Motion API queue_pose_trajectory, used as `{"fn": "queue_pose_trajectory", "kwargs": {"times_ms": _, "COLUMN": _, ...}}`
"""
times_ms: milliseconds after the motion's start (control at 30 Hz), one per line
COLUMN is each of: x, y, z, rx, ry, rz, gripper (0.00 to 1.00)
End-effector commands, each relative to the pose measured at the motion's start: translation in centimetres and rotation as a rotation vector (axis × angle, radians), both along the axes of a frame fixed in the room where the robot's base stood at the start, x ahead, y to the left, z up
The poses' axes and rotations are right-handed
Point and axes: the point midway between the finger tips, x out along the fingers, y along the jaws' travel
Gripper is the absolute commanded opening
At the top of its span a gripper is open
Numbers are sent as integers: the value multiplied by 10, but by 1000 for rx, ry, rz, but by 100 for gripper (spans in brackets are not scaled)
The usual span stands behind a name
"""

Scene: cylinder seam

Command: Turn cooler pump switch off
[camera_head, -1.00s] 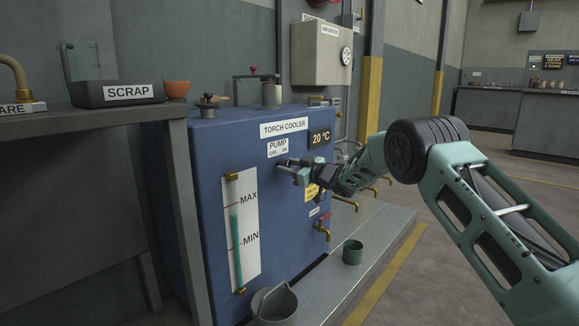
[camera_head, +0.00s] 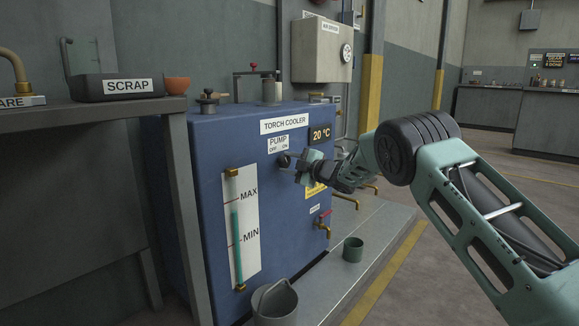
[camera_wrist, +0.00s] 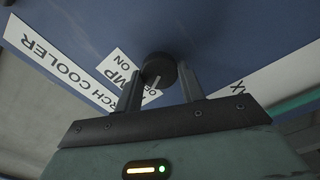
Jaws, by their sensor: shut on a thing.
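The blue torch cooler (camera_head: 205,165) stands left of my arm, with a white pump label (camera_head: 278,143) marked OFF and ON on its front. Below the label is the round black pump switch knob (camera_head: 283,161). In the wrist view the knob (camera_wrist: 158,68) sits between the two fingers of my gripper (camera_wrist: 160,84), which is shut on it. My gripper (camera_head: 291,163) comes to the knob from the right in the head view. The fingers and knob hide part of the OFF word. I cannot tell which setting the knob points to.
A level gauge (camera_head: 241,225) is on the cooler's front, left of my gripper. A red-handled tap (camera_head: 324,222) and other brass taps are below right. A dark bench (camera_head: 100,112) is at left.

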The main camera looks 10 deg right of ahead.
Motion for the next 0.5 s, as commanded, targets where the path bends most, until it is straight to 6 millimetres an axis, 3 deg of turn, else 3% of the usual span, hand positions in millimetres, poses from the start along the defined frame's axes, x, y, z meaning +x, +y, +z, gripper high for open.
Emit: {"fn": "queue_pose_trajectory", "kwargs": {"times_ms": 500, "x": -1, "y": 0, "z": -3, "rx": -125, "ry": -86, "rz": 1, "gripper": 16}}
